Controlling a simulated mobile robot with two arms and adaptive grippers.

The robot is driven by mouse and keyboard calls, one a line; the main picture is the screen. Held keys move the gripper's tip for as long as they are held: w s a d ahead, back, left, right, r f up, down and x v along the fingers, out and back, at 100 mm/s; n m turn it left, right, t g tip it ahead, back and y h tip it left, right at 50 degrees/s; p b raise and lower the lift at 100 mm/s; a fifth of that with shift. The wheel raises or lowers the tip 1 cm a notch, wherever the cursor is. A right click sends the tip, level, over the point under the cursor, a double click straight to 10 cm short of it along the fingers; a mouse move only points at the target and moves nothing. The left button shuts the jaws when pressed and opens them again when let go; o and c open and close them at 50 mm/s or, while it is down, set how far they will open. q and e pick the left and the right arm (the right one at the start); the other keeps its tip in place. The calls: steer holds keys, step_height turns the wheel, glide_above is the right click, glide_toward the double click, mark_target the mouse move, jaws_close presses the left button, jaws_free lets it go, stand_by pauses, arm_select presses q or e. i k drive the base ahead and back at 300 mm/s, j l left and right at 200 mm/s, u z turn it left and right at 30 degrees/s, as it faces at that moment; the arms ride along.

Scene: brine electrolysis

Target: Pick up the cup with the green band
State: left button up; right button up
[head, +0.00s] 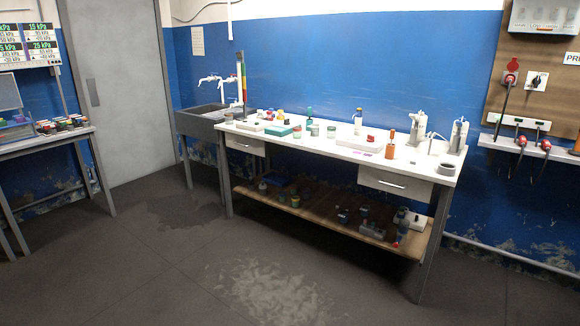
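A white workbench (350,148) stands against the blue wall, some way off, with several small vessels and tools on its top. Two pale cup-like vessels stand near its middle, one (314,130) left of the other (331,132). Another pale vessel (297,133) is further left. They are too small for me to tell which one has a green band. Neither of my grippers is in view.
A grey sink (205,118) adjoins the bench's left end. A wooden lower shelf (330,228) holds several items. Another table (40,142) with small containers is at left. The grey floor (190,270) in front is open.

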mark_target(331, 132)
steer(key=i+j, duration=0.1)
steer(key=i, duration=1.65)
steer(key=i+j+z, duration=0.1)
steer(key=i, duration=0.75)
